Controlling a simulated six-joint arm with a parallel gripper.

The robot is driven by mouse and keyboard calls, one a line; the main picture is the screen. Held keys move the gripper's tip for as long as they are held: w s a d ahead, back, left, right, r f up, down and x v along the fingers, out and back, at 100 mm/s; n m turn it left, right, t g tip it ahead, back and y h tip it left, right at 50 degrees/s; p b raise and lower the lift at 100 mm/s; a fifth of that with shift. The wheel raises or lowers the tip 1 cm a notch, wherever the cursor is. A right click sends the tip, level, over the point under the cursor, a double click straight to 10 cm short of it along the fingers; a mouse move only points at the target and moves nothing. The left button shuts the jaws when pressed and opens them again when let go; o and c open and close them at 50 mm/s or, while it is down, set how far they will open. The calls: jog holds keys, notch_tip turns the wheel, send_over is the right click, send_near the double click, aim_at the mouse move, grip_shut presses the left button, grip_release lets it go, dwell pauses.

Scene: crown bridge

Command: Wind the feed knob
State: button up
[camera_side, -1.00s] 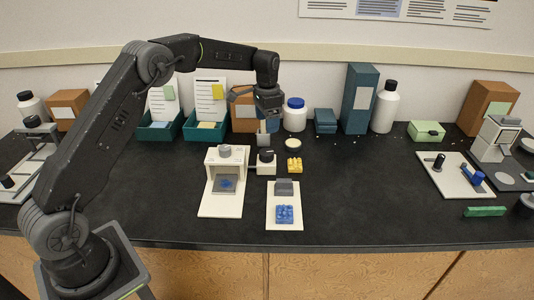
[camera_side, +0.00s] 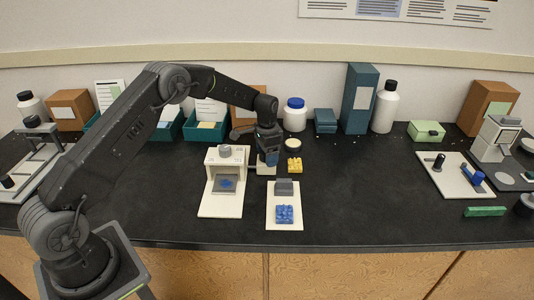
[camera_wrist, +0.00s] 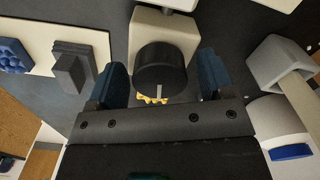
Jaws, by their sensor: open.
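The black feed knob (camera_wrist: 160,68), with a pale line on its face, is mounted on a small white block (camera_wrist: 165,25) in the wrist view. My gripper (camera_wrist: 161,78) is open, with one blue finger on each side of the knob; I cannot tell whether either touches it. In the side view my gripper (camera_side: 268,158) reaches down over the block (camera_side: 266,170) and hides the knob. The white machine (camera_side: 225,160) with a grey knob on top stands just left of the block.
A yellow toothed piece (camera_side: 294,166) and a round pale dish (camera_side: 292,145) lie close on the right. A white plate (camera_side: 272,222) with a grey block and a blue piece lies in front. Boxes and bottles line the back. The bench middle right is clear.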

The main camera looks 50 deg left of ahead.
jog(key=c, duration=0.9)
jog(key=shift+n, duration=0.3)
jog(key=n, duration=1.1)
jog(key=shift+n, duration=0.3)
jog(key=shift+a+n, duration=0.1)
jog(key=shift+n, duration=1.7)
jog(key=shift+r, duration=0.1)
